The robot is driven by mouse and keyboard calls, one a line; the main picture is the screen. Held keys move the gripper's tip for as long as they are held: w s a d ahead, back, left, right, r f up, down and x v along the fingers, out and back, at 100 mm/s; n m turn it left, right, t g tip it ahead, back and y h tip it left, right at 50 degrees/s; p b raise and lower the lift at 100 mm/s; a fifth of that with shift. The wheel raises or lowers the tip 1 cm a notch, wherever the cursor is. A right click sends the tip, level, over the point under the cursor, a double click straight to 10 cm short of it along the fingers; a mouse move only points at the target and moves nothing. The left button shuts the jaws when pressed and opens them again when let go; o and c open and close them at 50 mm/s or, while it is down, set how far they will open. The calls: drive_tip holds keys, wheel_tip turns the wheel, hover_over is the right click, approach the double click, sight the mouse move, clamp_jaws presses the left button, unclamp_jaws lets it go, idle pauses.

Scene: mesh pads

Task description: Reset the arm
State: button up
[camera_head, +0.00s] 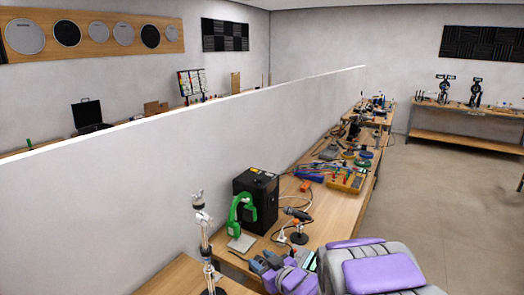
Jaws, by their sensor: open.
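My arm, grey with purple panels, is folded low at the bottom of the head view. My gripper (267,262) shows at the lower middle, with dark grey ends and purple parts behind them. It is open, and I see nothing held in it. It overlaps the near end of the wooden workbench (334,212) in the picture. I cannot tell whether it touches the bench. Part of the gripper and arm is cut off by the bottom edge.
A black box (257,200), a green clamp-like device (237,216) and a small dark tool on a stand (298,226) are on the bench. A metal stand (202,235) rises at left. A white partition (150,175) runs behind. Open floor (440,200) lies right.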

drive_tip(key=s+d+m+g+h+b, duration=0.1)
drive_tip(key=s+d+m+g+h, duration=0.45)
drive_tip(key=s+d+h, duration=0.75)
drive_tip(key=s+d+r+m+g+y+b, duration=0.1)
drive_tip(key=s+g, duration=0.7)
drive_tip(key=s, duration=2.2)
drive_tip(key=r+m+y, duration=0.1)
drive_tip(key=m+y, duration=0.1)
drive_tip(key=y, duration=0.1)
drive_tip(key=shift+d+y, duration=0.2)
drive_tip(key=shift+y, duration=0.1)
drive_tip(key=shift+g, duration=0.25)
drive_tip(key=shift+c, duration=0.2)
